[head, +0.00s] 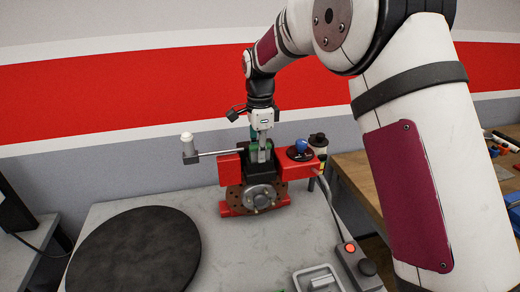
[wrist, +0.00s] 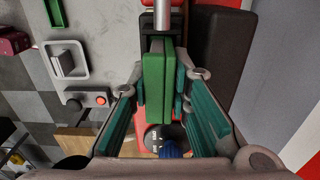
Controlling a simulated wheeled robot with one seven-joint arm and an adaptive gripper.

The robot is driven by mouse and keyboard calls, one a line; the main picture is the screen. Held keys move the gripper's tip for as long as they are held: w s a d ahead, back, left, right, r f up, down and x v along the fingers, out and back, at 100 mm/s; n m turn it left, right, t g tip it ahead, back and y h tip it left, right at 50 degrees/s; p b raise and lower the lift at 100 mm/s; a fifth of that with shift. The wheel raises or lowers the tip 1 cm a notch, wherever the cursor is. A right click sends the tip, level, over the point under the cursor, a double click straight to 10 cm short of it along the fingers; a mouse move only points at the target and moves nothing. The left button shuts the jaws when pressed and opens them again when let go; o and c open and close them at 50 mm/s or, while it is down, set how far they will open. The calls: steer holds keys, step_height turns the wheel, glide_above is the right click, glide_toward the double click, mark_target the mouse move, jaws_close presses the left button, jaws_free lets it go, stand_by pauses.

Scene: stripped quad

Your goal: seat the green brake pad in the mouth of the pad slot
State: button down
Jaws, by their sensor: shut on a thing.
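The green brake pad (wrist: 153,92) is held upright between the teal-lined fingers of my gripper (wrist: 161,86) in the wrist view. A narrower green strip runs beside it; I cannot tell whether it is part of the same pad. In the head view my gripper (head: 261,140) points down over the black holder (head: 262,178) in the red caliper fixture (head: 230,169), with green showing at the fingertips. The pad's far end is close to the black slot piece (wrist: 150,42) in the wrist view. The fingers and pad hide the slot mouth, so I cannot tell whether they touch.
A metal rod with a pale knob (head: 187,142) sticks out left of the fixture. A blue knob (head: 302,145) and a black-capped post (head: 318,141) stand close on the right. A round black mat (head: 135,250), a button box (head: 360,262) and a metal tray (head: 318,280) lie nearer.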

steer(key=shift+f, duration=0.3)
steer(key=shift+s+f, duration=0.1)
steer(key=shift+f, duration=0.2)
steer(key=c, duration=1.8)
jaws_free()
steer(key=shift+f, duration=0.1)
